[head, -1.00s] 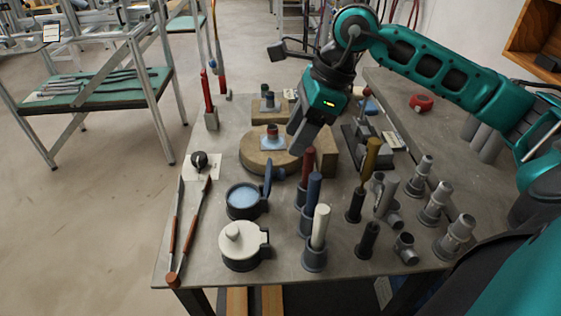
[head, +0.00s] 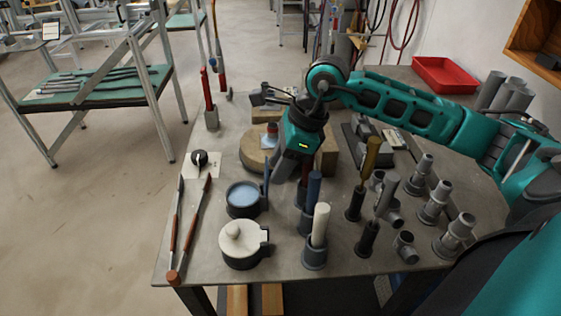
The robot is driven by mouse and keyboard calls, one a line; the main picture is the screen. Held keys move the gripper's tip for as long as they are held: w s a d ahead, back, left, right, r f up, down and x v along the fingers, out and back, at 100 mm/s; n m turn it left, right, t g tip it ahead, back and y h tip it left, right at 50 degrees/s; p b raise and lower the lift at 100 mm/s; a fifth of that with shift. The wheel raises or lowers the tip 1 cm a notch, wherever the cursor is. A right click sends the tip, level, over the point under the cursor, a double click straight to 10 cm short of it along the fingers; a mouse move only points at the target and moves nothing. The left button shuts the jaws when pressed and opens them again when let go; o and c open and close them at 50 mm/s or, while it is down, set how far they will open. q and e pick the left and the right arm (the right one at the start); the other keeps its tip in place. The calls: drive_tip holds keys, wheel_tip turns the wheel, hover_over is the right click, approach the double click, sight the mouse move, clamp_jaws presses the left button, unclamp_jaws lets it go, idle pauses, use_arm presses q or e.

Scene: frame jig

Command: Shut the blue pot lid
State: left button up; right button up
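The blue pot (head: 243,207) is a dark round pot with pale blue inside, standing on the table's near left part. Its blue lid (head: 266,186) stands up, hinged open at the pot's right side. My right gripper (head: 279,177) points down just behind and to the right of the raised lid. The picture does not show clearly whether it touches the lid or how far its fingers are apart. My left gripper is out of view.
A pot with a white closed lid (head: 241,238) stands in front of the blue pot. Upright blue and white handles (head: 320,226) in holders stand to the right, with several grey pipe fittings (head: 436,205) beyond. Long wooden-handled tools (head: 194,219) lie at the left edge.

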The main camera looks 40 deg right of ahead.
clamp_jaws()
